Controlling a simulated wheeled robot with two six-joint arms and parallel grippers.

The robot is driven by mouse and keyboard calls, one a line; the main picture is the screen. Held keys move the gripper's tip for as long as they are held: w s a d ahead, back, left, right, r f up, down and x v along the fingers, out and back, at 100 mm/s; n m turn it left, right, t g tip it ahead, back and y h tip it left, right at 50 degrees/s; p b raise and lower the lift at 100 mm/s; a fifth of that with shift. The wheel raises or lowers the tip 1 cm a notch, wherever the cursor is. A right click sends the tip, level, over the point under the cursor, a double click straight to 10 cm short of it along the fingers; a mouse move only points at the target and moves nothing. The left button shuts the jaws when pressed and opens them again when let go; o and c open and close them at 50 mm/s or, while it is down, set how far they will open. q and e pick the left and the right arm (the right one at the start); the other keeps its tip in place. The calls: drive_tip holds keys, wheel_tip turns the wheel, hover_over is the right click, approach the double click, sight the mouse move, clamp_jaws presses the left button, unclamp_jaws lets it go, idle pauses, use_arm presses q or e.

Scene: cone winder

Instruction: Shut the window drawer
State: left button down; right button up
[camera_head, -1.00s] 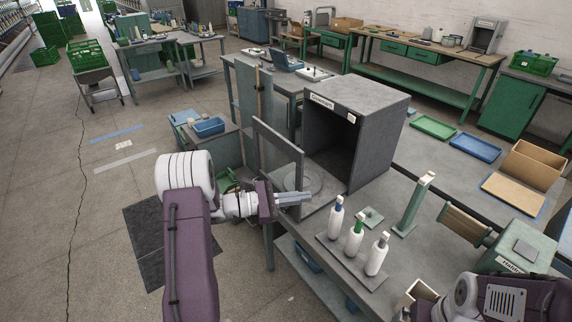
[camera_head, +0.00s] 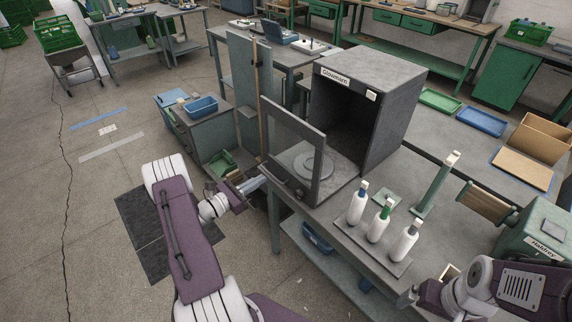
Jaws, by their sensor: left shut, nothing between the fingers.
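The window drawer (camera_head: 318,172) stands pulled out from the dark grey box cabinet (camera_head: 372,72) labelled "Glowmorn". Its upright front is a dark frame around a clear pane, and a round grey disc (camera_head: 306,161) lies on the drawer floor behind it. A gap shows between this front and the cabinet's open mouth. My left gripper (camera_head: 256,183) is shut and empty on the outer side of the front, close to its lower left part. I cannot tell whether it touches. My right gripper (camera_head: 406,298) shows small at the lower right, away from the drawer, its fingers unclear.
White bottles (camera_head: 378,222) with coloured necks stand on a tray to the right of the drawer. A green post (camera_head: 436,185) and a green machine (camera_head: 535,235) stand farther right. A tall grey-green panel (camera_head: 243,90) and a side cabinet (camera_head: 205,135) stand left of the drawer.

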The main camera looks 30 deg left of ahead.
sight(293, 160)
use_arm(q)
drive_tip(key=p+x, duration=0.2)
drive_tip(key=x, duration=0.9)
drive_tip(key=shift+w+d+r, duration=0.15)
drive_tip(key=shift+w+d, duration=0.05)
drive_tip(key=shift+d, duration=0.05)
drive_tip(key=shift+w+d, duration=0.25)
drive_tip(key=shift+w, duration=0.2)
use_arm(e)
drive_tip(key=r, duration=0.2)
drive_tip(key=shift+d+r, duration=0.2)
drive_tip(key=shift+r, duration=0.1)
